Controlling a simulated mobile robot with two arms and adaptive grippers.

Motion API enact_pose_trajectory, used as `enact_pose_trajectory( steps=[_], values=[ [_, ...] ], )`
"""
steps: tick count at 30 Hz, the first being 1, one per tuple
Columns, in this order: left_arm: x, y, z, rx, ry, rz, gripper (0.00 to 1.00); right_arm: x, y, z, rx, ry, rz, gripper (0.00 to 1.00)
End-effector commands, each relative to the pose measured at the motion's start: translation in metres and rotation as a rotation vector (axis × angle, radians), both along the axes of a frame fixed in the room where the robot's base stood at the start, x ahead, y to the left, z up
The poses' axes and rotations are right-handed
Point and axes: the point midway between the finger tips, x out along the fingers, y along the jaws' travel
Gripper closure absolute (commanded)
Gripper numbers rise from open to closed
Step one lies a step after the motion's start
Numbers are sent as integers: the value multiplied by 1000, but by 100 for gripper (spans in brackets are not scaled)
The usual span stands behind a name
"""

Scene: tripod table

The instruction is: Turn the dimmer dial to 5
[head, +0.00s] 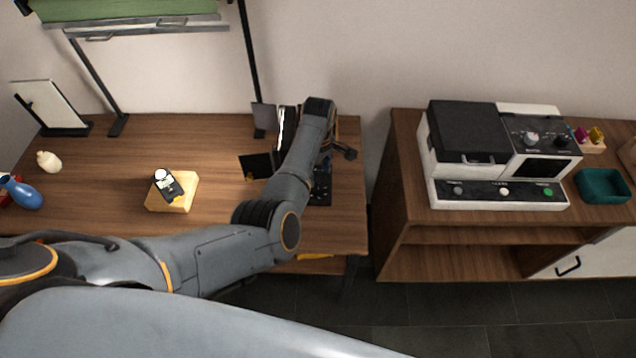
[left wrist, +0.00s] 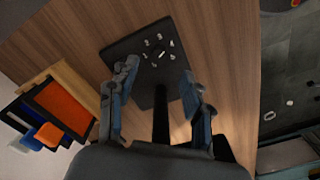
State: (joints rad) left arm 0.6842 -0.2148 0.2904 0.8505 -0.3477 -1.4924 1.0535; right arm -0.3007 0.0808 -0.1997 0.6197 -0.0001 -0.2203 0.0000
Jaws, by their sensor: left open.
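The dimmer is a black plate (left wrist: 118,48) on the wooden table in the left wrist view. Its dark dial (left wrist: 157,54) is ringed by several small white marks, too small to read. I cannot tell which mark the dial points at. My left gripper (left wrist: 160,80) is open, with one finger on each side of the view and the dial between and beyond the fingertips. In the head view part of the black plate (head: 320,190) shows at the table's right end, mostly hidden by my left arm. The left gripper (head: 338,158) is above it, partly hidden. My right gripper is not in view.
The wooden table (head: 110,195) carries a wooden block (head: 183,196) with a small device, a blue vase (head: 22,192) and a black post (head: 248,55). Right of a gap, a cabinet (head: 400,190) holds a black-and-white machine (head: 468,130) and a teal tray (head: 602,187).

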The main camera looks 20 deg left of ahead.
Motion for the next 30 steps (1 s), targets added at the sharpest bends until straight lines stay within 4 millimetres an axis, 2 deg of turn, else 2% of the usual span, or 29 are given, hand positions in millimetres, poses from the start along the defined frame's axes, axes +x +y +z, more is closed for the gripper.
enact_pose_trajectory(
  steps=[3, 9, 15, 23, 24, 26, 30],
  values=[
    [0, 1, -25, 0, 1, -1, 50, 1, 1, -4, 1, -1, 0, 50],
    [1, 1, -52, 0, 0, 0, 50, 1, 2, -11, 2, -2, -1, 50],
    [1, 1, -63, 0, -1, 0, 50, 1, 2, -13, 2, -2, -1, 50],
    [0, 1, -64, 0, -1, 1, 50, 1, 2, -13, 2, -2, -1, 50],
    [0, 1, -63, 0, -1, 1, 52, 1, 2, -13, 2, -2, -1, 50],
    [0, 1, -63, 0, -1, 0, 65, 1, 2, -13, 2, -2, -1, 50],
    [0, 1, -63, 0, -1, 0, 93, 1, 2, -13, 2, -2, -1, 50]
  ],
)
